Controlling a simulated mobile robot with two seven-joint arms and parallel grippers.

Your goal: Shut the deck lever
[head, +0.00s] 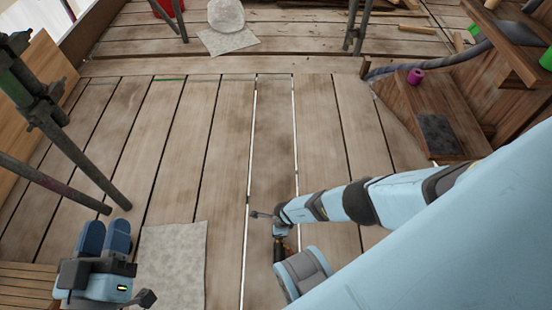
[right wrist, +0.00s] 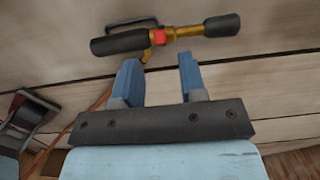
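In the right wrist view, a brass fitting (right wrist: 185,34) with black grips at both ends and a red part in its middle lies on the planks beyond my right gripper. A dark grey and red piece (right wrist: 27,115) shows at the left edge, partly cut off. I cannot tell for sure which of these is the deck lever. My right gripper (right wrist: 160,80) is open and empty, with the brass fitting past its fingertips, apart from it. In the head view my right arm reaches over the planks and mostly hides that spot. My left gripper (head: 104,232) is at the lower left, with its fingers close together and nothing visible between them.
Metal scaffold poles (head: 75,150) stand at the left. A grey mat (head: 172,262) lies beside my left gripper. Wooden steps (head: 435,110) with a magenta roll (head: 415,76) stand at the right. A clear bag (head: 226,15) sits at the back. The middle planks (head: 215,130) are clear.

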